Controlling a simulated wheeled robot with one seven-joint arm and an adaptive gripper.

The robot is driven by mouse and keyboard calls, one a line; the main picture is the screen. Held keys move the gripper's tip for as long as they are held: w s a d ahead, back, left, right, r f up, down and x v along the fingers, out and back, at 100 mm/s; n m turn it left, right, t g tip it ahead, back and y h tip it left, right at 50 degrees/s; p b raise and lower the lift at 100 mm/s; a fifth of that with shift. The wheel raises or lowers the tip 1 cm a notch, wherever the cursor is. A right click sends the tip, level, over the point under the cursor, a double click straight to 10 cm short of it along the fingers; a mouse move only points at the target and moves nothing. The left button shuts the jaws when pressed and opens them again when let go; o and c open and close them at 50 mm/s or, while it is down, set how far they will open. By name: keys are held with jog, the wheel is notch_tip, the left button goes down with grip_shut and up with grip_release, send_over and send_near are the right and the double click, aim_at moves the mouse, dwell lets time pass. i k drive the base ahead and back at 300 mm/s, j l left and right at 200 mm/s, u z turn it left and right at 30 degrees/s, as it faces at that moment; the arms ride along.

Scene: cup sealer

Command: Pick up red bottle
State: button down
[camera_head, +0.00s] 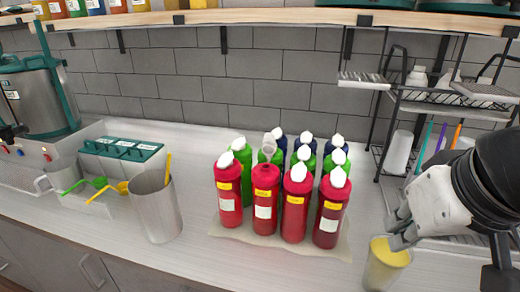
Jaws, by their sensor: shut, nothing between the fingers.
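Several red bottles stand in the front row of a bottle group on a thin mat (270,239) on the counter. From left to right they are a red bottle (229,196), a second red bottle (264,205) with an open-looking top, a third red bottle (294,212) and a fourth, darker red bottle (329,215). The others have white caps. Green bottles (242,155) and dark blue bottles (307,141) stand behind them, partly hidden. My gripper (394,232) is shut and empty at the right, apart from the bottles, close to a cup with yellow contents (386,264).
A teal-lidded container (122,150) and a dispenser (32,95) are farther left. A wire rack (440,105) stands at the right. A shelf (240,17) runs overhead. The counter between pitcher and bottles is clear.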

aim_at(265, 177)
jog(key=k+j+u, duration=0.1)
jog(key=j+u, duration=0.15)
jog(key=u, duration=0.15)
jog(key=j+u, duration=0.5)
jog(key=u, duration=0.25)
